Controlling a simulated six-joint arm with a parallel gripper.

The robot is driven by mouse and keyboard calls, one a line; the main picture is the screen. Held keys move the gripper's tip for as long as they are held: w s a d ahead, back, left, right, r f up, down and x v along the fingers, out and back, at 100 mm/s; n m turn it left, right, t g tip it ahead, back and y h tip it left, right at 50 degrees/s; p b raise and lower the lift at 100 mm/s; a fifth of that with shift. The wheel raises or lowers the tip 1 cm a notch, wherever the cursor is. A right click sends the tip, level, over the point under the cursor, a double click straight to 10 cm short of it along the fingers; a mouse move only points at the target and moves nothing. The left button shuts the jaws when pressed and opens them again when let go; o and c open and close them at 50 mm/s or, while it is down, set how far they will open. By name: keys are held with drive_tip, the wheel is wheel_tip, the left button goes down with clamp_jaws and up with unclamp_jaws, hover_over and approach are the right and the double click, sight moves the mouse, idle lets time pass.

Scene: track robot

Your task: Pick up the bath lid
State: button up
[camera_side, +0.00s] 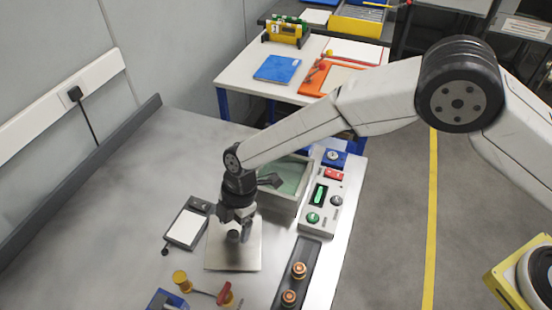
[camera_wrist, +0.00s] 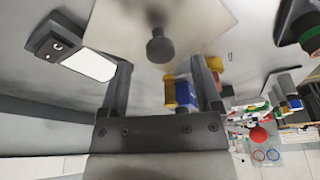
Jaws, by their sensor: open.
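The bath lid (camera_side: 246,257) is a flat, square, cream plate with a dark round knob (camera_side: 232,237). It lies flat on the grey bench. In the wrist view the lid (camera_wrist: 110,25) is at the top, with its knob (camera_wrist: 160,46) near the middle. My gripper (camera_side: 236,222) points down over the lid, close to the knob. In the wrist view my gripper (camera_wrist: 161,68) is open, one finger on each side and nothing between them. The knob appears just beyond the fingertips. The bath (camera_side: 296,203), an open grey box with green inside, stands behind the lid.
A control panel (camera_side: 314,225) with buttons is right of the bath. A dark rail (camera_side: 284,296) with copper-ringed parts lies front right. A device with a white pad (camera_side: 187,229) is left of the lid. Yellow and red handled items (camera_side: 205,290) lie in front. The left bench is clear.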

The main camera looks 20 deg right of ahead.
sight(233, 234)
drive_tip(key=shift+x, duration=1.6)
clamp_jaws()
